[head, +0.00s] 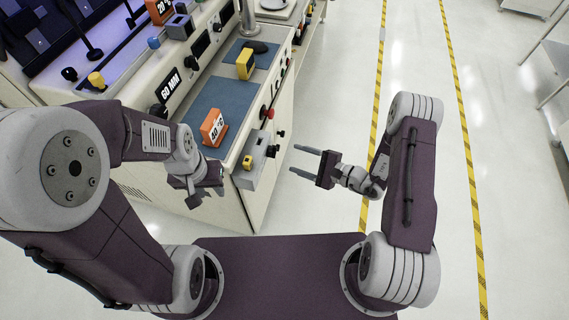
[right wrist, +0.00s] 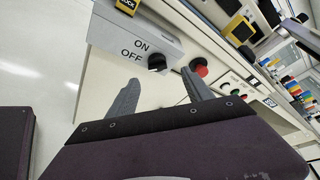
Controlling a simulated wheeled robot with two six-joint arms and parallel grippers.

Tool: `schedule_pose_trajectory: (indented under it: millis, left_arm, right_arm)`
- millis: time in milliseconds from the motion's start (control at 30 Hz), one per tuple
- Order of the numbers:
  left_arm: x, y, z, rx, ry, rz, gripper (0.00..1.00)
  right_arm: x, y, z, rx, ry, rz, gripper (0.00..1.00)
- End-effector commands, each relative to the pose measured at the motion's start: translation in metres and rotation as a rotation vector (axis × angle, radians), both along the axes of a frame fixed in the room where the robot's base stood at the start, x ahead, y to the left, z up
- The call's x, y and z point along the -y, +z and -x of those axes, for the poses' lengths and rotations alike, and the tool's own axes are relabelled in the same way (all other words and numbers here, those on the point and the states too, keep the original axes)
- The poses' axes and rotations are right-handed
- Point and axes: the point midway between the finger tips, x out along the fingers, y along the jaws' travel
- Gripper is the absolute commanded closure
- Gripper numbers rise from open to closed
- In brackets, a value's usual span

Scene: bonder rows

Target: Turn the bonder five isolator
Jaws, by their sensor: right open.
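The isolator is a grey box (head: 257,162) on the front of the bonder bench. In the right wrist view the box (right wrist: 165,40) carries ON and OFF lettering beside a black rotary knob (right wrist: 157,63). The exact angle of the knob is too small to read. My right gripper (head: 299,160) is open and empty, a short way right of the box, its fingers pointing at it. In the right wrist view the knob shows between and beyond the fingertips of that gripper (right wrist: 160,79). My left gripper (head: 207,194) hangs left of the box; its jaw opening is unclear.
A yellow LOCK tag (right wrist: 127,6) sits on the box. A red button (right wrist: 198,67) is close beside the box. An orange sign block (head: 214,128) and a yellow block (head: 245,64) stand on the bench's blue mats. The floor to the right is clear, with yellow-black tape (head: 372,125).

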Motion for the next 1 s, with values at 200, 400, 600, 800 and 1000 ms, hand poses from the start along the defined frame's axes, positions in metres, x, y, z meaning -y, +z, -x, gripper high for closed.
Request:
schedule_pose_trajectory:
  millis: [200, 400, 600, 800, 1000]
  left_arm:
    - [0.000, -0.005, 0.000, 0.000, 0.000, 0.000, 0.64]
    - [0.000, -0.005, 0.000, 0.001, 0.000, 0.000, 0.64]
    - [0.000, -0.006, 0.000, 0.000, 0.000, 0.000, 0.64]
    - [0.000, -0.007, 0.000, 0.000, 0.000, 0.000, 0.64]
    - [0.000, -0.007, 0.000, 0.000, 0.000, 0.000, 0.64]
  right_arm:
    - [0.002, -0.009, 0.000, -0.014, -0.014, -0.004, 0.41]
    - [-0.027, -0.019, -0.017, -0.013, -0.005, -0.004, 0.41]
    - [-0.057, -0.029, -0.038, -0.013, -0.008, -0.004, 0.41]
    - [-0.068, -0.033, -0.047, -0.014, -0.012, -0.005, 0.41]
    - [-0.068, -0.033, -0.047, -0.014, -0.012, -0.004, 0.41]
